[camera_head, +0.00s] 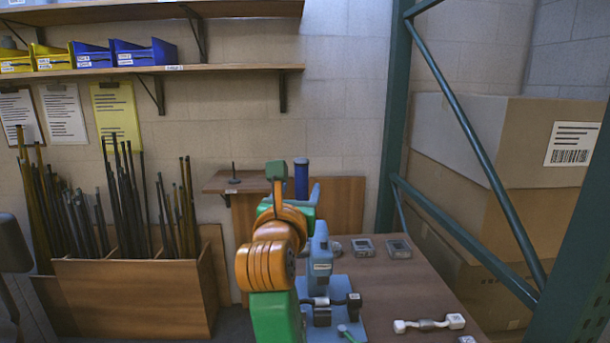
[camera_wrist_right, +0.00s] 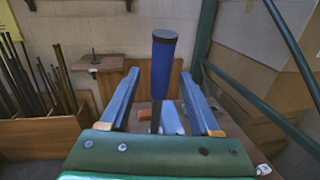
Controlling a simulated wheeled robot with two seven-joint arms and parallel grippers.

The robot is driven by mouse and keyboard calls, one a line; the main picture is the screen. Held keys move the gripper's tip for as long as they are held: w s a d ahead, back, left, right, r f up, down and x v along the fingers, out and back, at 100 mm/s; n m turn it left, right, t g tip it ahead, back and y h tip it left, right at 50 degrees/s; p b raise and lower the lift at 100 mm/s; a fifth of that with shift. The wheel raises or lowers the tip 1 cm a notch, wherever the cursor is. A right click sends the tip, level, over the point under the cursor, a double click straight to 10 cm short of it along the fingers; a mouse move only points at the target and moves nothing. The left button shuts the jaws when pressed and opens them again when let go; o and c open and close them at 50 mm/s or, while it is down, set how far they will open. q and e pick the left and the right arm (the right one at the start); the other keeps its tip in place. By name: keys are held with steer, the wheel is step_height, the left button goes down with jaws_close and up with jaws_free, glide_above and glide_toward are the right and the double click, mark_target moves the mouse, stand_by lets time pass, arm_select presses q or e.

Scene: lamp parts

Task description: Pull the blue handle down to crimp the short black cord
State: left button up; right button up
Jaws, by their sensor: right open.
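The blue handle (camera_head: 301,180) stands upright on a dark lever above the light-blue crimping press (camera_head: 320,262). In the right wrist view the handle (camera_wrist_right: 163,65) has a dark cap and stands between the two fingers of my right gripper (camera_wrist_right: 160,75). The fingers are open, with visible gaps on both sides of the handle. In the head view my right gripper (camera_head: 303,192) is beside the handle, partly hidden by my own arm. The short black cord (camera_head: 338,301) lies across the press base, with dark end pieces; its left part is partly hidden. My left gripper is not in view.
A white cord with end fittings (camera_head: 430,324) lies on the brown table at the right. Small grey boxes (camera_head: 399,249) stand behind it. A green metal frame (camera_head: 470,155) and cardboard boxes (camera_head: 505,145) border the right side. A wooden rod bin (camera_head: 135,295) is at the left.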

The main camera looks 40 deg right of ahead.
steer(key=x, duration=0.1)
steer(key=p+x, duration=0.1)
steer(key=x, duration=0.1)
steer(key=p+x, duration=0.1)
steer(key=x, duration=0.1)
steer(key=shift+d+r, duration=0.15)
steer(key=shift+r, duration=0.1)
steer(key=shift+w+d+f, duration=0.2)
steer(key=shift+w+d, duration=0.15)
steer(key=shift+w, duration=0.05)
steer(key=shift+a, duration=0.1)
jaws_close()
stand_by(0.6)
